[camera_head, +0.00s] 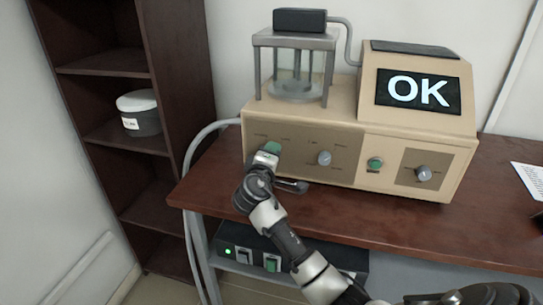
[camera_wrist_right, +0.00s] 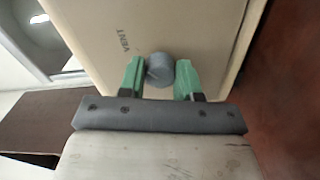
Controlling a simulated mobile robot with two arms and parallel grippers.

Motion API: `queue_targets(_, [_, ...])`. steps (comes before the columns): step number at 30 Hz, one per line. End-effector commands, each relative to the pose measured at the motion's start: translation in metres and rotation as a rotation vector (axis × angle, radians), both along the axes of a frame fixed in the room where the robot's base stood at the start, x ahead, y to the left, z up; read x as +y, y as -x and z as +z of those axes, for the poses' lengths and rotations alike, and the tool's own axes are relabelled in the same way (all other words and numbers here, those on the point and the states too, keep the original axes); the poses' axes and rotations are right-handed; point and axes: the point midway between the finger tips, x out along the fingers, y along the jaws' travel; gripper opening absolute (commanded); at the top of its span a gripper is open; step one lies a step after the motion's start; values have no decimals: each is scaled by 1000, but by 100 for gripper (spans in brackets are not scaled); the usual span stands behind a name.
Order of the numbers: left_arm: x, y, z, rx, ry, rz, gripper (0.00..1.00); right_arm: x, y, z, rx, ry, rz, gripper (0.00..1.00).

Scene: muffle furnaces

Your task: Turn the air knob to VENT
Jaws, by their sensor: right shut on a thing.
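The air knob (camera_wrist_right: 160,70) is a round grey knob on the beige front panel in the right wrist view. The word VENT (camera_wrist_right: 125,40) is printed on the panel above and left of it there. My right gripper (camera_wrist_right: 161,78) has its green fingers on both sides of the knob and is shut on it. In the head view my right gripper (camera_head: 270,149) is at the left part of the machine's front panel (camera_head: 350,143) and hides this knob. Which way the knob's mark points is hard to tell. My left gripper is out of view.
Another grey knob (camera_head: 325,158), a green button (camera_head: 375,163) and a further grey knob (camera_head: 423,173) are to the right on the panel. The machine's screen (camera_head: 417,91) reads OK. A glass chamber (camera_head: 293,70) stands on top. A black switch box (camera_head: 284,250) is below the tabletop (camera_head: 400,215).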

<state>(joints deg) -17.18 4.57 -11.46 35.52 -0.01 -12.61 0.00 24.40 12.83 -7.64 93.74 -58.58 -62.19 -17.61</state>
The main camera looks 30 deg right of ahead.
Motion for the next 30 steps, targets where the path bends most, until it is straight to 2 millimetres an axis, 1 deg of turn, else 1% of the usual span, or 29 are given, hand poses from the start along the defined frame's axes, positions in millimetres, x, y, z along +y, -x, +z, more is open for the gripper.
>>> queue_targets(5, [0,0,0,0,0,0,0,1,0,-2,4,-5,0,10])
queue_targets(6, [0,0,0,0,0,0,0,1,0,-2,4,-5,0,38])
queue_targets(10, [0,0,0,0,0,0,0,1,0,-2,3,-3,1,58])
queue_targets(11, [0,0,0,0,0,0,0,1,0,-2,3,-3,1,59])
queue_targets(20, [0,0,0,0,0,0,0,3,2,-1,1,-1,1,59])
queue_targets(23, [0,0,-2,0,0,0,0,11,8,-2,1,-1,1,59])
queue_targets(30, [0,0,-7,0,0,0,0,48,40,-3,2,-5,3,59])
